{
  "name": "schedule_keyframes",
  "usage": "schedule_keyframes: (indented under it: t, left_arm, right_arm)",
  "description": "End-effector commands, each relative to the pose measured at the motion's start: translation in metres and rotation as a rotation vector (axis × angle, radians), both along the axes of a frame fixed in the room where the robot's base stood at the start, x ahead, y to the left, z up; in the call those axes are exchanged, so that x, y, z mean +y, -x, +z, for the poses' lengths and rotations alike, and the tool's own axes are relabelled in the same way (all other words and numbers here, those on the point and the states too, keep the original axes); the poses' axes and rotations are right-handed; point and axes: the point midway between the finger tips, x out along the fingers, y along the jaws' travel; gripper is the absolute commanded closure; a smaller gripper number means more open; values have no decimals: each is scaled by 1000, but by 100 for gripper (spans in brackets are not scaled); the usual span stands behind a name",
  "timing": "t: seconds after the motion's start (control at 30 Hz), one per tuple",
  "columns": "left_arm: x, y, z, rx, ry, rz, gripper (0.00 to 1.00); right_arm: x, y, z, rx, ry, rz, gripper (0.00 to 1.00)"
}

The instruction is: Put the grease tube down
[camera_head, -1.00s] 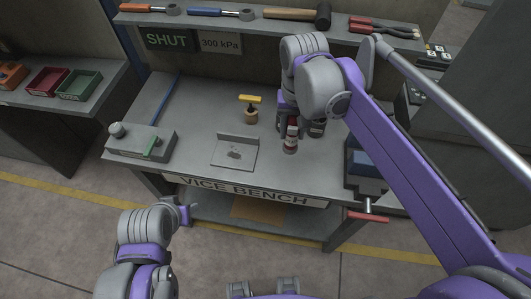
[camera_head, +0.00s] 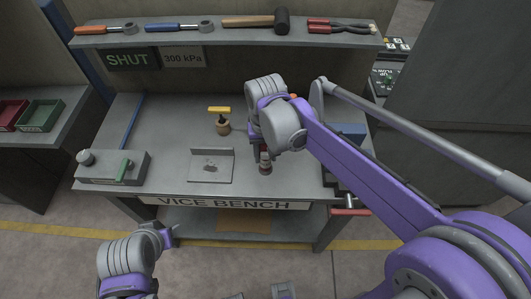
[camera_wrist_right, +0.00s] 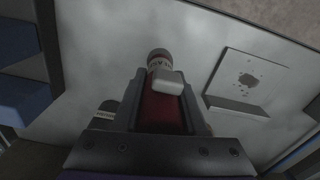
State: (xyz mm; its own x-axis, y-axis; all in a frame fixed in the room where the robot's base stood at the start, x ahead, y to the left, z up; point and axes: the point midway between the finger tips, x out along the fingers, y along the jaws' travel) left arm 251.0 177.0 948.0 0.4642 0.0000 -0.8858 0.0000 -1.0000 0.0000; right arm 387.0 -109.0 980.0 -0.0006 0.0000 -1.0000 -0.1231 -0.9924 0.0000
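The grease tube (camera_head: 265,163) is a small red tube with pale bands, near the bench's front edge, right of the angled plate. In the wrist view the tube (camera_wrist_right: 160,108) stands between my right gripper's fingers (camera_wrist_right: 165,110), which close on its sides; a pale block covers part of it. My right gripper (camera_head: 262,150) is mostly hidden by its own arm in the head view. I cannot tell whether the tube's lower end touches the bench top (camera_head: 170,115). My left gripper (camera_head: 168,236) is in front of the bench, its fingers unclear.
A dark can with a pale label (camera_wrist_right: 106,108) is close beside the tube.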

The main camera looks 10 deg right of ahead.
Motion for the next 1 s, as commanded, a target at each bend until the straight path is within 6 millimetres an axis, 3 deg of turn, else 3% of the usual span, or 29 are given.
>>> schedule_keyframes:
  t: [0.03,0.17,0.57,1.0]
  left_arm:
    - [0,0,-1,1,0,0,50]
    - [0,0,0,0,0,0,50]
    - [0,-1,4,-3,0,0,50]
    - [0,-5,13,-9,0,0,50]
  right_arm:
    - [0,0,-1,0,0,0,51]
    - [0,0,-1,0,0,0,28]
    - [0,0,8,-1,0,0,28]
    - [0,0,95,-1,0,0,28]
